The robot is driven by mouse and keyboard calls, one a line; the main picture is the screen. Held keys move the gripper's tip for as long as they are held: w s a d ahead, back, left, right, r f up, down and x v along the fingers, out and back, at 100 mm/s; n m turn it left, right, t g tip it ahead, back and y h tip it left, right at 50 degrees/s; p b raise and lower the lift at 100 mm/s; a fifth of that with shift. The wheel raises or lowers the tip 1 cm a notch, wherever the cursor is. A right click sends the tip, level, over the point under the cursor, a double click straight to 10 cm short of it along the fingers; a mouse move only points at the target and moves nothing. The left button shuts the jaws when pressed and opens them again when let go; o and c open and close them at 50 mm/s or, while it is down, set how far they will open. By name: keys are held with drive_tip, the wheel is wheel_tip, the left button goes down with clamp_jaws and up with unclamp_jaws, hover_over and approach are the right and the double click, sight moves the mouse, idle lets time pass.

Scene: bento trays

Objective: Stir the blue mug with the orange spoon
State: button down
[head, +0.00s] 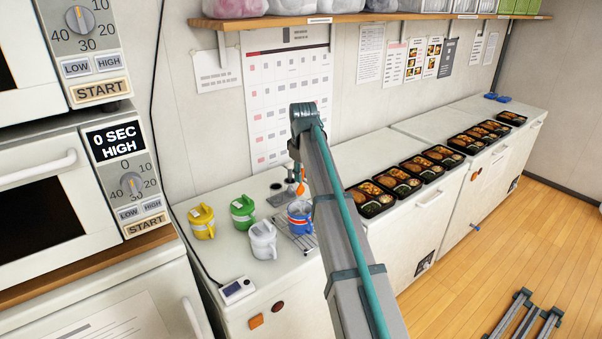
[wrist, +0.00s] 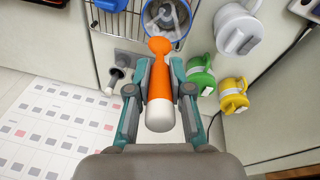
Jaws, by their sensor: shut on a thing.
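My gripper (wrist: 158,82) is shut on the orange spoon (wrist: 160,48), whose thick handle is orange with a white end. In the head view the orange spoon (head: 300,189) hangs above the blue mug (head: 294,226), and my arm hides most of my gripper. The blue mug (wrist: 148,28) shows its open top in the wrist view, just beyond the spoon. A grey metal shape is visible inside the mouth.
White (head: 263,243), green (head: 242,212) and yellow (head: 202,222) mugs stand left of the blue mug. A wire rack (head: 293,238) lies beside it. Several bento trays (head: 372,210) line the counter at right. Microwaves stand at left.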

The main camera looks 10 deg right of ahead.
sight(301, 187)
drive_tip(key=shift+s+a+f+b, duration=0.2)
drive_tip(key=shift+f+b, duration=0.1)
drive_tip(key=shift+f, duration=0.2)
drive_tip(key=shift+s+f+b, duration=0.2)
drive_tip(key=shift+f+b, duration=0.3)
drive_tip(key=shift+f, duration=0.4)
drive_tip(key=shift+s+f+b, duration=0.2)
drive_tip(key=shift+f+b, duration=0.3)
drive_tip(key=shift+f, duration=0.4)
drive_tip(key=shift+w+f+b, duration=0.2)
drive_tip(key=shift+f+b, duration=0.1)
drive_tip(key=shift+f, duration=0.6)
drive_tip(key=shift+w+f+b, duration=0.25)
drive_tip(key=shift+f, duration=0.65)
drive_tip(key=shift+w+f+b, duration=0.2)
drive_tip(key=shift+f+b, duration=0.1)
drive_tip(key=shift+f, duration=0.6)
drive_tip(key=shift+d, duration=0.15)
